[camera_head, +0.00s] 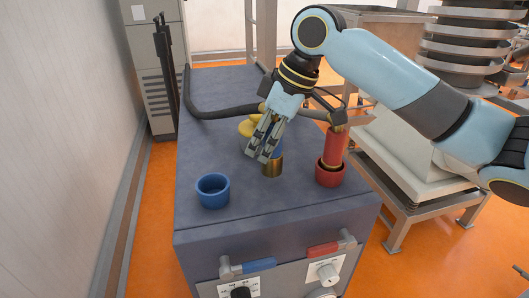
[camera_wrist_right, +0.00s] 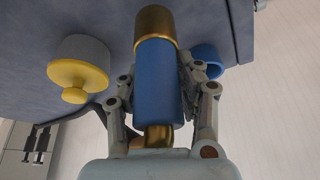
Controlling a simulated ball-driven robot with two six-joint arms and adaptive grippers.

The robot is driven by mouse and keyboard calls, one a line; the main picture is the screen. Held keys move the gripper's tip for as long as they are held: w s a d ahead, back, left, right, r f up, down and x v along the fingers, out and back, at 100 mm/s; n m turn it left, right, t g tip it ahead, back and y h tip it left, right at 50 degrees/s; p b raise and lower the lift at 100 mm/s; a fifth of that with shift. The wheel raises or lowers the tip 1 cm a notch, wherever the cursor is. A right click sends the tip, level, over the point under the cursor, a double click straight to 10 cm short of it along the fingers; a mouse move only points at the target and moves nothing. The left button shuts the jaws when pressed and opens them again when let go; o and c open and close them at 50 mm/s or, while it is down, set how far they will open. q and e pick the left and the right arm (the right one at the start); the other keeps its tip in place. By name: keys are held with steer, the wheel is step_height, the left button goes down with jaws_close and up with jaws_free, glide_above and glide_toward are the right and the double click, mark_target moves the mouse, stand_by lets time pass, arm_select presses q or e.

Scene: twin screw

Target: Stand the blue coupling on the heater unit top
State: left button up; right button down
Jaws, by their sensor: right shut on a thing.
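The blue coupling, a blue cylinder with brass ends, is held in my right gripper (camera_head: 263,154). In the head view its brass lower end (camera_head: 272,166) shows beside the fingers, near the heater unit top (camera_head: 222,95); I cannot tell whether it touches. In the right wrist view the coupling (camera_wrist_right: 158,85) lies between the fingers, with a brass cap at its far end. In the head view the fingers hide much of its blue body. It looks about upright. My left gripper is not in view.
A blue cup (camera_head: 212,191) stands on the top at left. A red coupling (camera_head: 333,150) stands in a red cup (camera_head: 330,175) at right. A yellow knob-like part (camera_head: 246,128) and a dark hose (camera_head: 222,113) lie behind my gripper. The top is clear at front centre.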

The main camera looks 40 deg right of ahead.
steer(key=shift+f, duration=1.35)
steer(key=shift+f, duration=0.15)
steer(key=c, duration=0.9)
jaws_free()
steer(key=v, duration=1.2)
steer(key=shift+s, duration=0.1)
